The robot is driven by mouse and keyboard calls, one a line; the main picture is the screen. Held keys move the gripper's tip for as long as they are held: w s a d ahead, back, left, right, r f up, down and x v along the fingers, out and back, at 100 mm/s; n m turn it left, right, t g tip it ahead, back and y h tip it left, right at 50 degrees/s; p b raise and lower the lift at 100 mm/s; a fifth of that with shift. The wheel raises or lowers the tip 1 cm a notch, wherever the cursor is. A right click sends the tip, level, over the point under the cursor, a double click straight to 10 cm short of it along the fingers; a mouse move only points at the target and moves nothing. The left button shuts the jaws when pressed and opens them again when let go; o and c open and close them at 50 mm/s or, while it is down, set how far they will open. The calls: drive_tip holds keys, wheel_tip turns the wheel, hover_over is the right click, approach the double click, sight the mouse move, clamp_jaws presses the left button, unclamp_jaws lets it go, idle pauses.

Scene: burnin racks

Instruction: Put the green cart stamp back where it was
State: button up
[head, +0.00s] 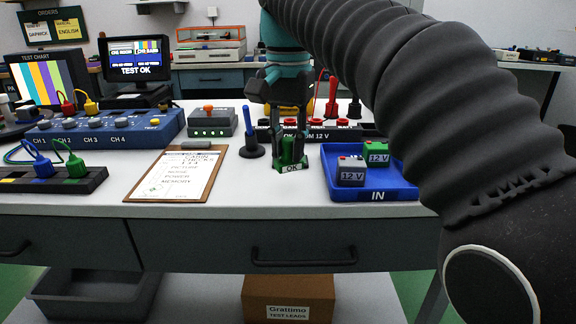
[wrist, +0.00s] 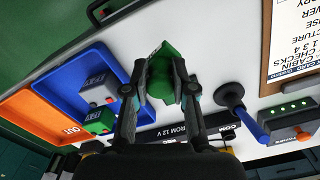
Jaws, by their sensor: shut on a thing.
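The green cart stamp (head: 292,152) is between the fingers of my gripper (head: 288,146) over the front part of the white table. A white label is at its lower end. In the wrist view, the fingers of my gripper (wrist: 160,88) close on both sides of the green stamp (wrist: 161,72). I cannot tell whether it touches the table. A blue stamp (head: 251,140) stands upright just to its left in the head view. A red stamp (head: 332,98) and a black stamp (head: 354,108) stand farther back on the right.
A blue IN tray (head: 374,196) with a grey 12 V block (head: 351,171) and a green block (head: 376,154) lies to the right. A clipboard (head: 178,176) lies to the left. An orange OUT tray (wrist: 40,112) shows in the wrist view.

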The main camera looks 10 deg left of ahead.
sight(288, 140)
drive_tip(key=shift+f+b, duration=0.55)
drive_tip(key=shift+f, duration=1.4)
drive_tip(key=shift+f, duration=0.1)
drive_tip(key=o, duration=0.9)
wheel_tip(288, 140, up, 8)
drive_tip(key=shift+f+p, duration=0.15)
drive_tip(key=shift+p, duration=1.1)
